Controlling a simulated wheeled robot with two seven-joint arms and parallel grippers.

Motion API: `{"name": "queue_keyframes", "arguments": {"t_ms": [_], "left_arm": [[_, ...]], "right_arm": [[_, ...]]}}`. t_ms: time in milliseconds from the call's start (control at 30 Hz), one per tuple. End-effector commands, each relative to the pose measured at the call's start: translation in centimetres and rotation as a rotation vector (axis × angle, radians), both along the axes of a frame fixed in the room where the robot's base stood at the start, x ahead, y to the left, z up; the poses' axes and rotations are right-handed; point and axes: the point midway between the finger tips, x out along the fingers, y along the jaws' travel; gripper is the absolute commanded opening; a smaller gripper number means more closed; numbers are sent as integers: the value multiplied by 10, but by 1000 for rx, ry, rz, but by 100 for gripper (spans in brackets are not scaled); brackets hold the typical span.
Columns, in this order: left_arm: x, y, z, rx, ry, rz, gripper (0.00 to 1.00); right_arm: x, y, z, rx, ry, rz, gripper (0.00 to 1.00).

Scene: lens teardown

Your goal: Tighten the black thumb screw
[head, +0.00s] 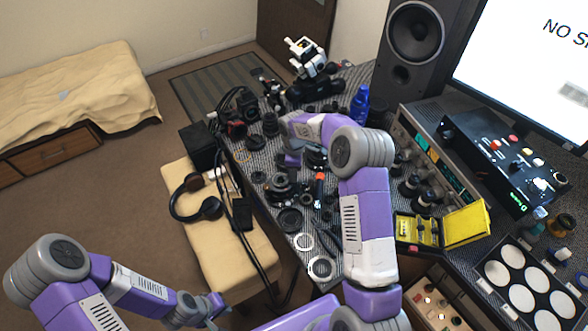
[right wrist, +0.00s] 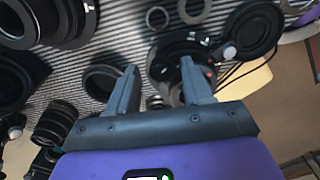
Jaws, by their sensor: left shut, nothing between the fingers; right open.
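The black thumb screw cannot be picked out for certain among the many small dark parts. My right gripper (right wrist: 158,84) is open in the right wrist view, its two fingers apart over the striped mat. A dark round lens part (right wrist: 180,62) with small details lies beyond and partly behind the right finger. A black ring (right wrist: 103,80) lies behind the left finger. I see nothing held between the fingers. In the head view the right gripper (head: 292,160) is small and dark, low over the cluttered parts. My left gripper (head: 213,306) is shut and empty at the bottom, away from the parts.
Lens parts and rings crowd the striped mat (head: 333,205). A yellow case (head: 465,224) stands open on the right, near a white-disc tray (head: 527,284). Headphones (head: 196,197) lie on a beige bench (head: 213,262). A blue bottle (head: 359,104) stands at the back.

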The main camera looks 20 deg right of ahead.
Motion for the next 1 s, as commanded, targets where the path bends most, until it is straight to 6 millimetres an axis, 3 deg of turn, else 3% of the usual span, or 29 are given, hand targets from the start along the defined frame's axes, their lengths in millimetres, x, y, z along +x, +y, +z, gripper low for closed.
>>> {"name": "queue_keyframes", "arguments": {"t_ms": [167,600,1000], "left_arm": [[0,0,1,0,0,0,0],[0,0,13,0,0,0,0],[0,0,13,0,0,0,0]], "right_arm": [[0,0,6,0,-1,0,50],[0,0,71,0,-1,1,50],[0,0,76,0,0,0,50]]}}
